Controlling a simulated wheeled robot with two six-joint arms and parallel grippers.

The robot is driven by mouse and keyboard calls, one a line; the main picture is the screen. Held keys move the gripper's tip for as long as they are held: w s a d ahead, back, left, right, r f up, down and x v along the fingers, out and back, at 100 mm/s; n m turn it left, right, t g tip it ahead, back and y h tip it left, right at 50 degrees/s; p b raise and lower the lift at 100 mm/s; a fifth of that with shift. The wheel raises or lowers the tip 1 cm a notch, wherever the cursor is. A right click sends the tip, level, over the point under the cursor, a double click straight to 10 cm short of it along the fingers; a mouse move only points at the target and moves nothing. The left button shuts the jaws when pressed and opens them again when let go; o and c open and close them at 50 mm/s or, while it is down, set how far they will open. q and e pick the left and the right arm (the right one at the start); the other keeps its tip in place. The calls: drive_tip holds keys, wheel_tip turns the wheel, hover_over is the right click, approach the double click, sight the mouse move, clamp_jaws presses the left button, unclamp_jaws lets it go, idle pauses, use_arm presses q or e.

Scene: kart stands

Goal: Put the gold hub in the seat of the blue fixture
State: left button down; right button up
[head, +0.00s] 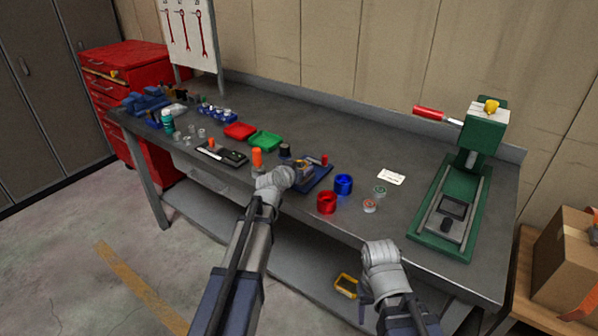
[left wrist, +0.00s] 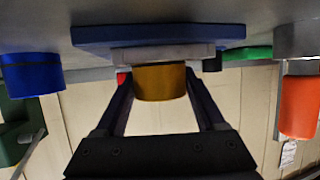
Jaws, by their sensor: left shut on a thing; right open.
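My left gripper (head: 299,172) is at the blue fixture (head: 318,178) near the front of the workbench. In the left wrist view, which looks upside down, my left gripper (left wrist: 159,78) is shut on the gold hub (left wrist: 160,84), one finger on each side. The hub's end meets the grey seat block (left wrist: 190,52) on the blue fixture (left wrist: 100,35) in the picture. I cannot tell whether it is inside the seat or only against it. In the head view the gripper mostly hides the hub. My right gripper (head: 380,252) is open and empty at the bench's front edge.
A green press (head: 462,195) stands at the right.

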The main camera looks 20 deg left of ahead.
use_arm(q)
drive_tip(key=shift+f, duration=0.15)
unclamp_jaws()
drive_tip(key=shift+r, duration=0.2)
drive_tip(key=p+v, duration=0.4)
drive_tip(key=v, duration=0.8)
drive_tip(key=shift+p, duration=0.3)
